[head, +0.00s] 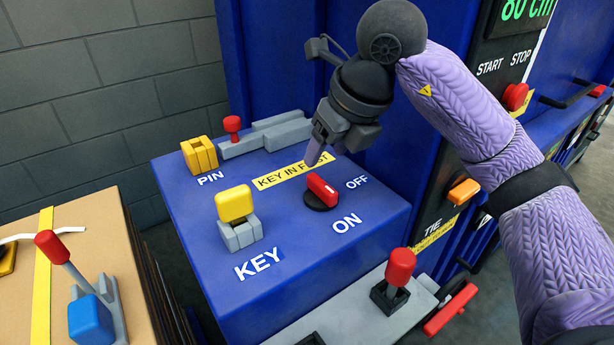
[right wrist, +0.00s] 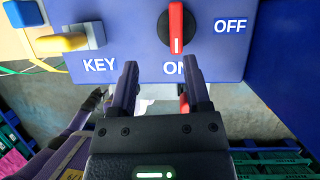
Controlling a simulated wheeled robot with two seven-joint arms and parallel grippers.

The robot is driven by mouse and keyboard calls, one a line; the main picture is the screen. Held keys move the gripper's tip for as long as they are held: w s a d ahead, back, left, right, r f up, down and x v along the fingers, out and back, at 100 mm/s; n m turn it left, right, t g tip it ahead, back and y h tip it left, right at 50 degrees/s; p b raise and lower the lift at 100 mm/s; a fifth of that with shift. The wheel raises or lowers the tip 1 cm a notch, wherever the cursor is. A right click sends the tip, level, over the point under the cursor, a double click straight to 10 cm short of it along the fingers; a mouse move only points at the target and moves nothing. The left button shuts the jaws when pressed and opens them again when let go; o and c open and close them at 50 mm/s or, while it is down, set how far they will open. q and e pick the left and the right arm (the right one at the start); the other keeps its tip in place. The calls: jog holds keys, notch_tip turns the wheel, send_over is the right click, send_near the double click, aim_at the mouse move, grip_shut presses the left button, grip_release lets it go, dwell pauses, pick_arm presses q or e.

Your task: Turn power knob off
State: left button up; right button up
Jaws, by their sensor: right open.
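The red power knob (head: 321,189) sits on a black round base on the top of the blue control box (head: 290,225), between the OFF and ON labels. In the right wrist view the knob (right wrist: 176,28) stands upright, its white line at the end toward ON. My right gripper (head: 328,151) hangs just behind the knob in the head view. In the right wrist view its two fingers (right wrist: 160,66) are apart with nothing between them. The fingertips lie below the knob in that picture, apart from it. My left gripper cannot be made out.
A yellow key block (head: 235,204) sits in a grey holder left of the knob. A yellow pin block (head: 199,155) and a red-topped lever (head: 232,127) stand behind. Another red-topped lever (head: 399,268) stands in front on a grey panel. A blue wall rises behind.

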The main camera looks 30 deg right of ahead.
aim_at(321, 181)
jog(key=shift+w+d+f+m+h, duration=0.15)
jog(key=shift+d+m+h, duration=0.2)
jog(key=shift+d, duration=0.4)
jog(key=b+x, duration=0.2)
jog(key=x, duration=0.6)
jog(key=shift+f+b, duration=0.25)
jog(key=shift+b, duration=0.1)
jog(key=shift+f, duration=0.25)
jog(key=c, duration=0.7)
grip_shut()
pick_arm(q)
jog(key=f, duration=0.2)
jog(key=s+f, duration=0.1)
jog(key=shift+a, duration=0.3)
